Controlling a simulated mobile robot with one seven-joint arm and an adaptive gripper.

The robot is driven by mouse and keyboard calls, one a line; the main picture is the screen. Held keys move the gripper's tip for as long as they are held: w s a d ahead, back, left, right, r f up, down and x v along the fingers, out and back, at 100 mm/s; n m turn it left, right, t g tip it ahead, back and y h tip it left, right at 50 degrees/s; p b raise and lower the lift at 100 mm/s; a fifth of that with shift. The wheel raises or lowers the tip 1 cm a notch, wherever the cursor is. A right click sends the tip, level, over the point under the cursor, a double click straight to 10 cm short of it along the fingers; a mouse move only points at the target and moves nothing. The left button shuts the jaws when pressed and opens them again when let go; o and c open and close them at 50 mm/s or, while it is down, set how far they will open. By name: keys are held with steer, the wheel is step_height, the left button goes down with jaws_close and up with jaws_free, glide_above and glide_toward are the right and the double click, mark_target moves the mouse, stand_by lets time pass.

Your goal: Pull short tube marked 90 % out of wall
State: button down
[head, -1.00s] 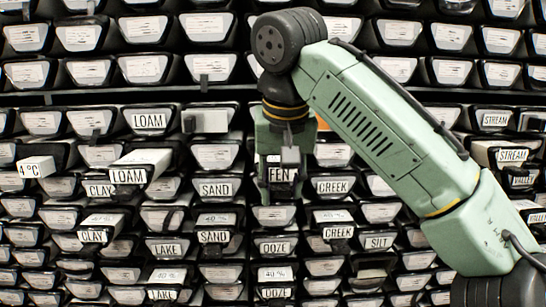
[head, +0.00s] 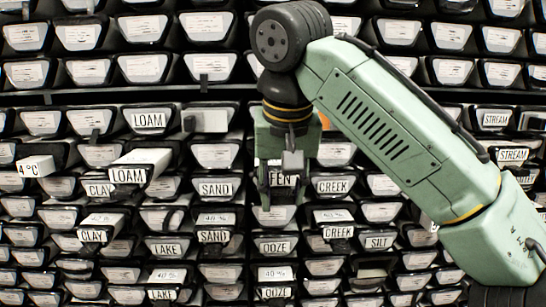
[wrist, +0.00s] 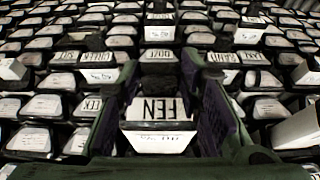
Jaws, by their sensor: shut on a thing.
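The tube labelled FEN (head: 284,180) is in the middle of the wall in the head view, partly covered by my gripper (head: 281,192). In the wrist view the FEN tube (wrist: 155,109) sits between my two fingers, its label upside down. A white face below that label (wrist: 160,141) carries a small marking too blurred to read for sure. My gripper (wrist: 158,75) is shut on this tube, one finger along each side. I cannot read 90 % on any tube in these frames.
Tightly packed tube ends fill the wall. Neighbours SAND (head: 215,189) and CREEK (head: 332,186) are close beside my gripper. OOZE (head: 274,247) is below.

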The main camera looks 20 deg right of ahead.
steer(key=s+a, duration=0.2)
steer(key=s, duration=0.5)
stand_by(0.5)
steer(key=c, duration=1.1)
jaws_free()
steer(key=shift+o, duration=0.2)
steer(key=shift+a+f, duration=0.1)
